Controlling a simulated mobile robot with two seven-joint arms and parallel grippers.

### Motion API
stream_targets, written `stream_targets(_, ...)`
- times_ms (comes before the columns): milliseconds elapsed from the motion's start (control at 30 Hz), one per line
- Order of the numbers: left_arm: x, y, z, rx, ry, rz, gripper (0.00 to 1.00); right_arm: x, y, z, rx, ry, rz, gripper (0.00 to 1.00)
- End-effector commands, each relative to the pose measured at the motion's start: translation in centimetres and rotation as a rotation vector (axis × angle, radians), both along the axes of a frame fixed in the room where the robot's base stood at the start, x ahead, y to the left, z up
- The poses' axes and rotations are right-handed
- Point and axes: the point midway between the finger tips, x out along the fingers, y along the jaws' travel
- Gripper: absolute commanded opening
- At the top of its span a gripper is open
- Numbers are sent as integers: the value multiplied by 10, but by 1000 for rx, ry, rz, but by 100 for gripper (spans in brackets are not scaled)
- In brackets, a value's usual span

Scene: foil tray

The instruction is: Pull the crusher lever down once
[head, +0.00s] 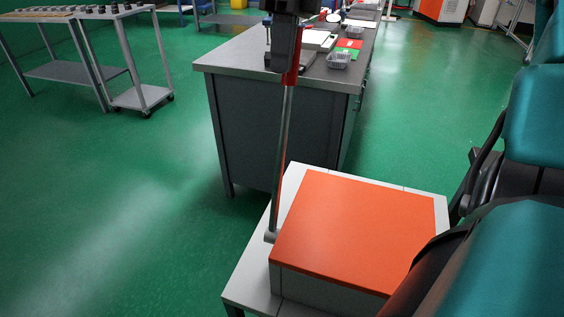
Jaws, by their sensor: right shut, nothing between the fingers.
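The crusher is a box with an orange top (360,222) on a pale stand in the lower middle of the head view. Its lever (281,150) is a thin metal rod rising from a pivot at the box's left side, nearly upright and leaning slightly right. The lever's red grip (291,72) is at its top end, partly hidden. My dark right gripper (283,62) comes down from the top edge at the red grip. It is shut with nothing between its fingers; I cannot tell whether it touches the grip. My left gripper is not in view.
A grey workbench (232,52) stands behind the crusher, with a clear tray (339,60) and red and green cards on it. A grey cart (140,96) is at the upper left. The green floor (120,220) at left is clear. My teal arm fills the right side.

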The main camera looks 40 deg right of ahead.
Motion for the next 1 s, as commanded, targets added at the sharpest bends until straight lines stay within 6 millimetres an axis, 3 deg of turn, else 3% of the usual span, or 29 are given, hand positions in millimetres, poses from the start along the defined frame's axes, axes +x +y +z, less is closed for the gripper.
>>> stream_targets(33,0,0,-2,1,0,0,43,-6,1,-13,9,39,1,0)
stream_targets(1000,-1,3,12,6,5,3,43,7,-26,-15,10,40,-1,0)
